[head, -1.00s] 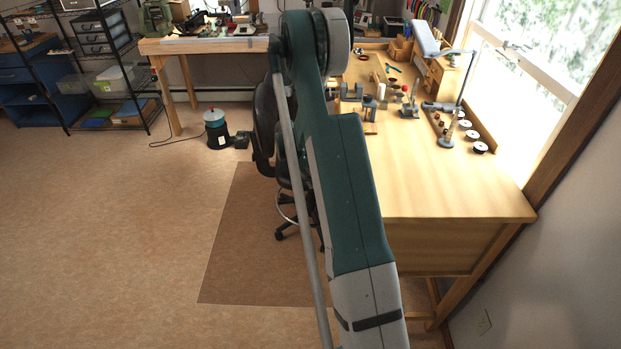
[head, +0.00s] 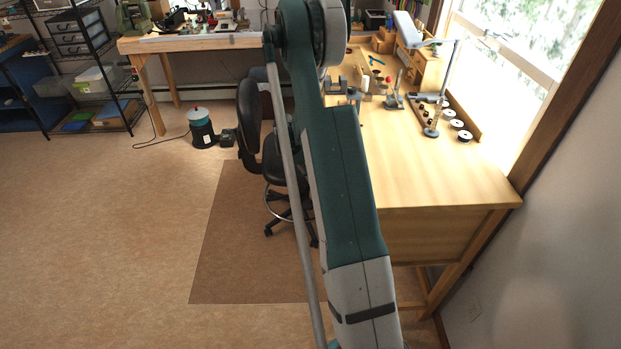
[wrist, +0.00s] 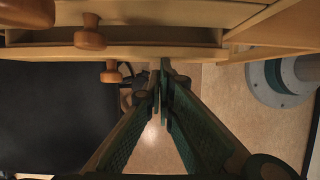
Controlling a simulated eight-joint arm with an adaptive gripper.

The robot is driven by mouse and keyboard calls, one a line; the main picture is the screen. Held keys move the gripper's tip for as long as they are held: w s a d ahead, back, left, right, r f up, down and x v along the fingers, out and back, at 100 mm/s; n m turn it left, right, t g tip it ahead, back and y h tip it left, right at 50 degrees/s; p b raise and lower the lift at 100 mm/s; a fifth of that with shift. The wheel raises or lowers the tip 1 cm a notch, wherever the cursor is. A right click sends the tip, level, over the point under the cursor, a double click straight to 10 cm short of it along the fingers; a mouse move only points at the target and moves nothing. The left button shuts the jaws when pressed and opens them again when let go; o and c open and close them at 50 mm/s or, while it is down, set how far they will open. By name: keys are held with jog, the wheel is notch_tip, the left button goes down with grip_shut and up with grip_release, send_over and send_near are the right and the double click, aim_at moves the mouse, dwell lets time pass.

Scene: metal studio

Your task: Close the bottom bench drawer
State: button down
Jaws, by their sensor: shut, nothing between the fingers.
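In the wrist view, a wooden bench drawer (wrist: 150,52) stands pulled out across the top. Part of its dark inside shows behind its front edge. It appears to be the lowest drawer; its round wooden knob (wrist: 110,72) sticks out below that edge. A second knob (wrist: 90,35) shows above it, and part of a third (wrist: 25,12) at the top left corner. My gripper (wrist: 164,75) is shut and empty, just in front of the drawer front and right of the lowest knob. I cannot tell whether the fingertips touch the wood. In the head view, my arm hides the drawers and gripper.
The bench (head: 440,185) carries tools and small parts towards its far end. A black swivel chair (head: 275,155) stands left of it on a brown mat (head: 225,260); a dark surface (wrist: 50,115) fills the left of the wrist view. Open floor (head: 110,230) lies to the left.

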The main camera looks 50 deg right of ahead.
jog(key=shift+s+d, duration=0.6)
jog(key=shift+d, duration=0.05)
jog(key=shift+w+a, duration=0.1)
jog(key=shift+a, duration=0.05)
jog(key=w+a+r+p, duration=0.1)
jog(key=w+a+r, duration=0.4)
jog(key=r, duration=0.4)
jog(key=shift+r, duration=0.2)
jog(key=c, duration=3.1)
grip_release()
jog(key=shift+w+a, duration=0.1)
jog(key=shift+c, duration=0.2)
